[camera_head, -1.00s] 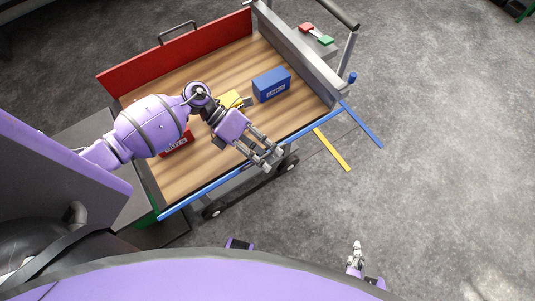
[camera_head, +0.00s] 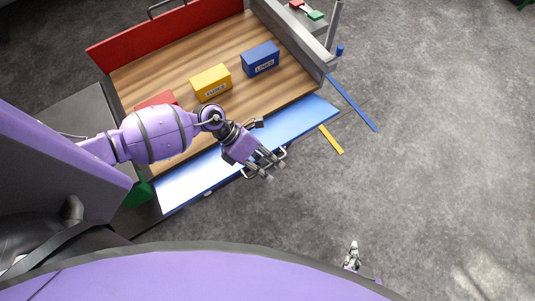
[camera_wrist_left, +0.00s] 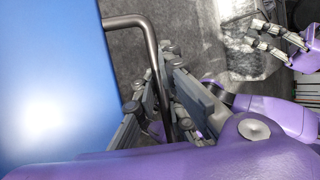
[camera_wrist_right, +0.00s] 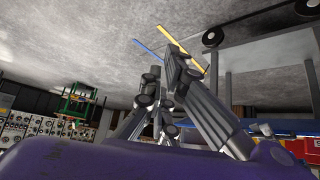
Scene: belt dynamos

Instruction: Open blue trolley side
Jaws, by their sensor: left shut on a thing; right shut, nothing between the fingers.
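The trolley's blue side (camera_head: 305,116) is tilted outward and down along the near edge of the wooden trolley bed (camera_head: 150,82), its inner face showing. Its metal handle (camera_wrist_left: 152,50) is a bent grey bar beside the blue panel (camera_wrist_left: 55,75) in the left wrist view. My left gripper (camera_head: 270,170) is shut on the handle at the panel's outer edge. My right gripper (camera_head: 352,249) is shut and empty, low over the floor to the right of the trolley. It also shows in the right wrist view (camera_wrist_right: 165,95).
Red (camera_head: 155,101), yellow (camera_head: 211,83) and blue (camera_head: 260,59) boxes stand on the bed. The red side (camera_head: 150,38) stands upright at the back. Blue (camera_head: 353,103) and yellow (camera_head: 331,139) strips mark the floor. Floor to the right is clear.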

